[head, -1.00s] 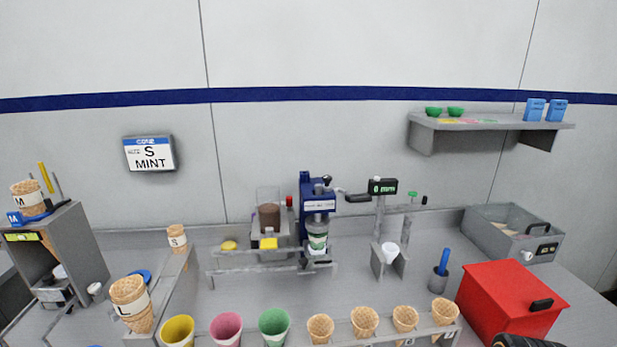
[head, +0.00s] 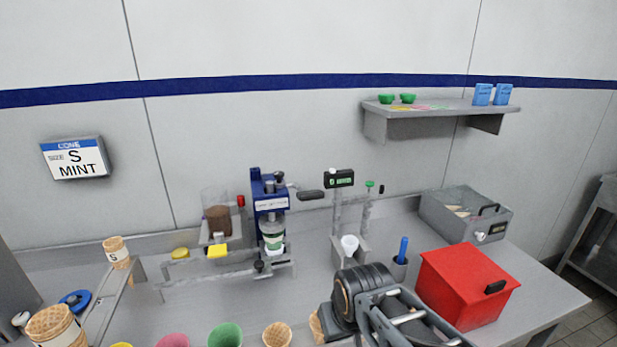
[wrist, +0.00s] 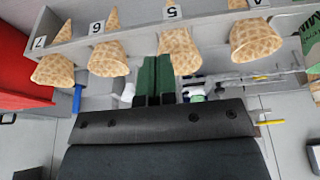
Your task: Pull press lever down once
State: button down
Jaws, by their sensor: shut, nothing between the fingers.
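The blue press (head: 270,192) stands at the back of the counter, with a clear cup showing a green band (head: 272,235) under it. A lever with a dark handle (head: 311,195) sticks out to the right of the press, roughly level and raised above the counter. In the wrist view, my gripper's dark green fingers (wrist: 154,82) are together with nothing between them, in front of the cone rack. In the head view my arm shows at the lower right, and its fingertips cannot be made out. My gripper is apart from the lever.
Several cones stand in a numbered rack (wrist: 140,38) close to my gripper. A red box (head: 465,285) sits at the right, near a grey bin (head: 465,213). A small display (head: 339,179) and a white funnel (head: 350,243) stand right of the press. A shelf (head: 440,106) hangs above.

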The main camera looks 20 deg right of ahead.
notch_tip(320, 180, up, 35)
jog(key=g+p, duration=0.2)
jog(key=p, duration=1.4)
send_over(311, 191)
jog(key=shift+s+r+b, duration=0.15)
jog(key=shift+s+b, duration=0.05)
jog(key=shift+b, duration=0.1)
jog(key=shift+a, duration=0.1)
jog(key=f, duration=0.7)
jog(key=w+f, duration=0.1)
jog(key=f, duration=0.3)
jog(key=shift+f, duration=0.15)
jog(key=shift+s+f+p, duration=0.25)
jog(key=shift+f, duration=0.35)
jog(key=shift+s+f+p, duration=0.2)
jog(key=shift+s+f, duration=0.05)
jog(key=shift+f, duration=0.3)
